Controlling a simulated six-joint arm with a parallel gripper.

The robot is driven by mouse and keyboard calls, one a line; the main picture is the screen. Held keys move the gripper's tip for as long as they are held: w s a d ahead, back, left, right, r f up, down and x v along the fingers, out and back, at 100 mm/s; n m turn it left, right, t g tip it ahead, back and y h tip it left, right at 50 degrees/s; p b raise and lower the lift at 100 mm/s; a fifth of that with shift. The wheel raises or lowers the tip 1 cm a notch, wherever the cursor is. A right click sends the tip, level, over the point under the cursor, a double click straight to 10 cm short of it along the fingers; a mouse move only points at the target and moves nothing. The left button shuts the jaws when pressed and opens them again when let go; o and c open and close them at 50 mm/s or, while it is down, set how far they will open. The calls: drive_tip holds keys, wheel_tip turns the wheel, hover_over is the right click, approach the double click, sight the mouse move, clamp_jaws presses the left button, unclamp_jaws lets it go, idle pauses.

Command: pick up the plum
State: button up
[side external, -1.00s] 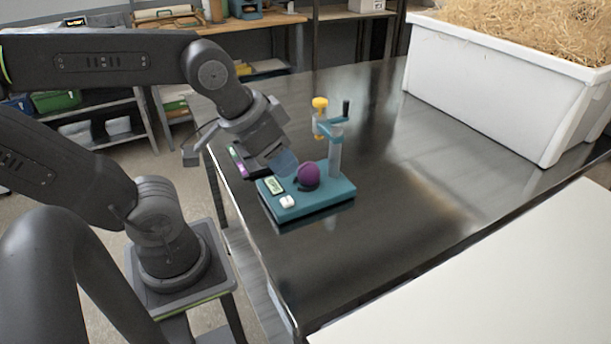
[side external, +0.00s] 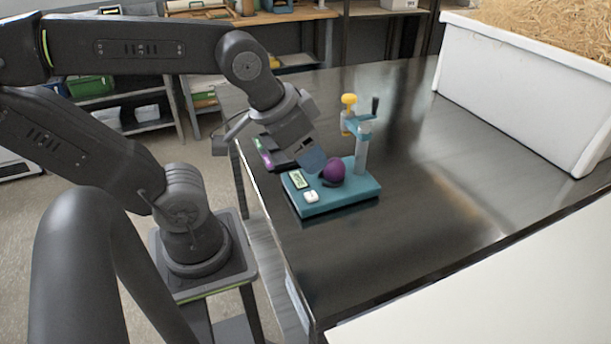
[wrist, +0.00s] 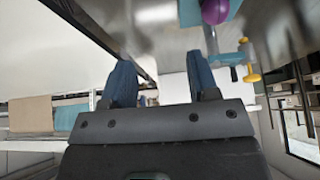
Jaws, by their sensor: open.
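The plum (side external: 334,171) is a round purple fruit resting on the teal base of a small bench device (side external: 340,197). In the wrist view the plum (wrist: 214,11) is cut by the top edge, beyond and right of my fingers. My gripper (side external: 312,162) is tilted down just left of and slightly above the plum in the side view. Whether it touches the plum cannot be told there. In the wrist view the two blue fingers of my gripper (wrist: 162,80) stand apart with nothing between them.
The device's upright post (side external: 362,150) stands close behind the plum, with a yellow knob (side external: 348,100) and a black handle (side external: 375,105). A dark item with a purple stripe (side external: 266,153) lies behind my gripper. A white bin of straw (side external: 515,85) stands at right. The dark table between is clear.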

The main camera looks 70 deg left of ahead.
drive_tip(key=shift+o, duration=0.9)
drive_tip(key=n+g+y, duration=0.5)
drive_tip(key=n, duration=1)
approach(336, 163)
drive_tip(key=x, duration=0.6)
drive_tip(key=shift+w+a+r, duration=0.1)
drive_tip(key=shift+w+a, duration=0.1)
drive_tip(key=shift+x, duration=2.65)
drive_tip(key=shift+s+d, duration=0.2)
drive_tip(key=shift+c, duration=0.4)
drive_tip(key=c, duration=0.6)
